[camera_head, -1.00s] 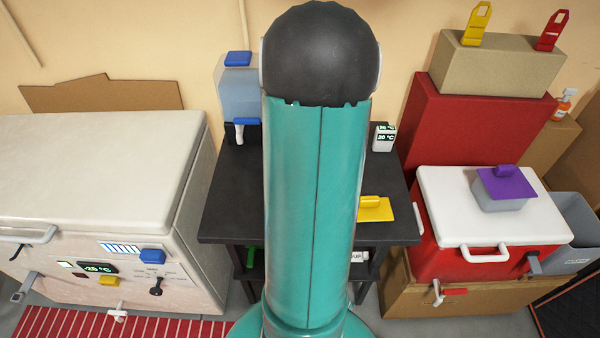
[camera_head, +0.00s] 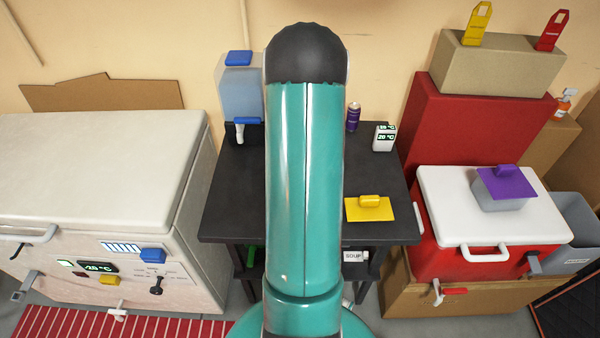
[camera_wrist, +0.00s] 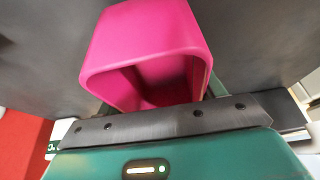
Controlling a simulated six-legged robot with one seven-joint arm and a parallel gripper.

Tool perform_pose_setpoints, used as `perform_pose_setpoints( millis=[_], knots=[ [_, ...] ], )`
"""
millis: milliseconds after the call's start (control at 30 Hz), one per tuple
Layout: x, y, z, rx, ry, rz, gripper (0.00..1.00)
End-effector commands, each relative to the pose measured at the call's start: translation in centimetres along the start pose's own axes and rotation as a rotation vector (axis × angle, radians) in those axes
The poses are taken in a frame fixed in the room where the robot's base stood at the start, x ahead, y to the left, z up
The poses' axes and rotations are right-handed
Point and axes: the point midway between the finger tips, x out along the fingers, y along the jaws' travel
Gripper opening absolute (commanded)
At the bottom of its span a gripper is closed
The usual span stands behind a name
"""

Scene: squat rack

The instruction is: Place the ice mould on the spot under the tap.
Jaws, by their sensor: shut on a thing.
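A pink, hollow, box-shaped thing (camera_wrist: 145,45), which I take for the ice mould, fills the upper middle of the wrist view. My gripper (camera_wrist: 165,118) is shut on it, with the dark gripper edge across its near side. One open side of the mould faces the wrist camera. The tap (camera_head: 239,132) is white and sits low on the front of a clear water container (camera_head: 240,92) with blue parts, at the back left of the black table (camera_head: 230,195). The spot under the tap is not clearly seen. My arm hides the gripper and the mould in the head view.
A yellow lid (camera_head: 370,209), a purple can (camera_head: 353,117) and a white temperature display (camera_head: 384,138) stand on the table's right part. A white chest freezer (camera_head: 90,190) stands left of the table, a red cooler (camera_head: 500,240) right. The table's left front is clear.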

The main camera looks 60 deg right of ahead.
Motion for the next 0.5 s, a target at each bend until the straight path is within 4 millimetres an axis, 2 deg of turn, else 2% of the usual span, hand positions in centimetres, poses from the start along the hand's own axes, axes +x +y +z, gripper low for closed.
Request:
perform_pose_setpoints(
  millis=[67,100,200,500],
  knots=[
    [0.22,-0.02,0.12,0.000,-0.001,0.000,0.39],
    [0.28,-0.01,0.15,0.000,-0.001,0.000,0.70],
    [0.24,-0.01,0.13,0.000,-0.001,0.000,0.90],
    [0.14,0.00,0.08,0.000,0.000,0.000,0.90]
  ],
)
